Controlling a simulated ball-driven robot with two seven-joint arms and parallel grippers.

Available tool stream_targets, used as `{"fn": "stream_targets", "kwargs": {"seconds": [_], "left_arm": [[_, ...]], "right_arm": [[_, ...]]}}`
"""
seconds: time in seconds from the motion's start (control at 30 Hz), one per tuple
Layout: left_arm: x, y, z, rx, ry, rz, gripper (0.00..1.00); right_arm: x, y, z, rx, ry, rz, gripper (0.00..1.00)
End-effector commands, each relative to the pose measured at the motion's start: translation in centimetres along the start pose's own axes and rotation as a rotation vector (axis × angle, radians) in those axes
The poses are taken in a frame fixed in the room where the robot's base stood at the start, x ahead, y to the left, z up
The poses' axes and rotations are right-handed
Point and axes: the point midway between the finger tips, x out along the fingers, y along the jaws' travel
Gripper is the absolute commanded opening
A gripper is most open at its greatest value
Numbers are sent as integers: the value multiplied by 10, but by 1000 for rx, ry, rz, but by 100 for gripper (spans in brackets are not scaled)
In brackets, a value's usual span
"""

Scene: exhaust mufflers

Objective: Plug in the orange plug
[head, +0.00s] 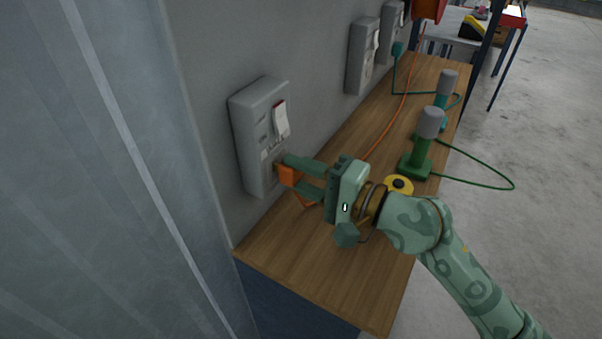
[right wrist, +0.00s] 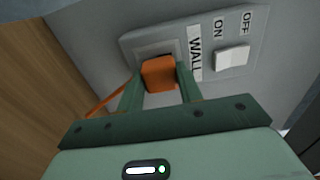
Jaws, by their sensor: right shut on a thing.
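The orange plug (head: 288,174) is between the fingers of my right gripper (head: 303,178), at the lower part of the nearest grey wall socket box (head: 249,135). In the right wrist view the orange plug (right wrist: 158,74) sits between both fingertips, against or just in front of the socket panel (right wrist: 135,42). The socket holes are hidden behind it, so I cannot tell how deep it sits. A white switch (right wrist: 232,57) beside the plug is marked ON and OFF. The orange cord (head: 378,148) runs back along the bench. My left gripper is not in view.
The wooden bench (head: 300,248) runs along the wall. Green-based tools with grey tops (head: 431,122) and a yellow round item (head: 399,184) stand near my right wrist. More wall boxes (head: 362,55) hang further back. The near end of the bench is clear.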

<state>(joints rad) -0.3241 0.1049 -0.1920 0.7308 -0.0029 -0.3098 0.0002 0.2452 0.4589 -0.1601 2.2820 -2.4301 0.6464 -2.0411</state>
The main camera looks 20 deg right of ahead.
Motion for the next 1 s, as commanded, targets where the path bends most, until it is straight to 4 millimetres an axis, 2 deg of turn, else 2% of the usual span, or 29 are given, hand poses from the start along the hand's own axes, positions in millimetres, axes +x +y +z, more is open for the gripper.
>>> {"fn": "stream_targets", "kwargs": {"seconds": [1.0], "left_arm": [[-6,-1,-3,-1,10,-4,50]], "right_arm": [[0,-2,1,-1,0,0,16]]}}
